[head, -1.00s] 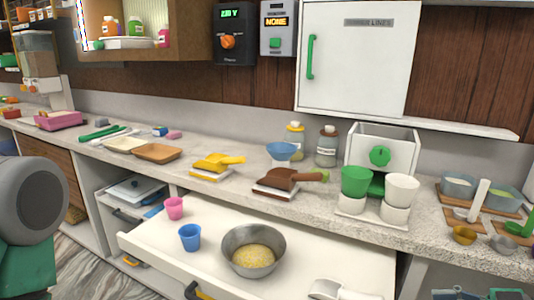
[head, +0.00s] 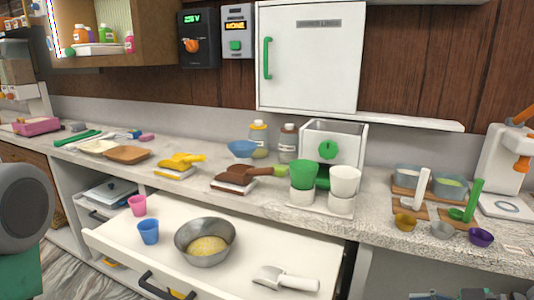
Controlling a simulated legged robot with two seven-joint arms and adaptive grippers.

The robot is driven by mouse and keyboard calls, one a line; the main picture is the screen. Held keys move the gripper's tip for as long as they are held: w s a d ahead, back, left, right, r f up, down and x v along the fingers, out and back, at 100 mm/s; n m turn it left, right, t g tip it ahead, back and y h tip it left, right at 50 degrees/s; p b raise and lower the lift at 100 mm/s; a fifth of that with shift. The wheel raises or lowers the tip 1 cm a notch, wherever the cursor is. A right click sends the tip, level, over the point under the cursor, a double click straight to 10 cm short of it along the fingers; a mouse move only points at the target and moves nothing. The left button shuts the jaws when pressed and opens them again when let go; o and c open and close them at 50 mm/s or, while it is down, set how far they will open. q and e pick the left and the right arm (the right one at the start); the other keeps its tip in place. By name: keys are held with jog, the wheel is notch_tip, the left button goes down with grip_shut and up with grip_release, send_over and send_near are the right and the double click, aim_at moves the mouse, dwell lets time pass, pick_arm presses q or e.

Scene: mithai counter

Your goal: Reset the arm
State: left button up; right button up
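A large grey rounded link of my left arm (head: 22,205) shows at the left edge, with a green part below it. My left gripper is outside the frame. Small dark grey parts (head: 470,296) show along the bottom right edge; they look like the top of my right gripper, but they are cut off too much to tell its state. Nothing is seen held by either arm.
An open white drawer (head: 115,235) juts out below the counter, with a steel bowl (head: 206,240), pink cup (head: 137,205), blue cup (head: 148,232) and white scoop (head: 285,280). Green (head: 303,174) and white (head: 345,181) cups stand on the crowded counter (head: 380,215).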

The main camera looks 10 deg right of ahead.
jog(key=s+a+f+m+g+h, duration=0.2)
jog(key=s+f+m+h, duration=0.1)
jog(key=f, duration=0.3)
jog(key=s+a+f+m+g+h, duration=0.1)
jog(key=s+a+f+m+h, duration=0.2)
jog(key=f, duration=0.4)
jog(key=s+f+m+g+h, duration=0.3)
jog(key=s+f, duration=0.3)
jog(key=s, duration=0.7)
jog(key=shift+a+m+g, duration=0.4)
jog(key=shift+m+g, duration=0.2)
jog(key=shift+a, duration=0.25)
jog(key=shift+d, duration=0.15)
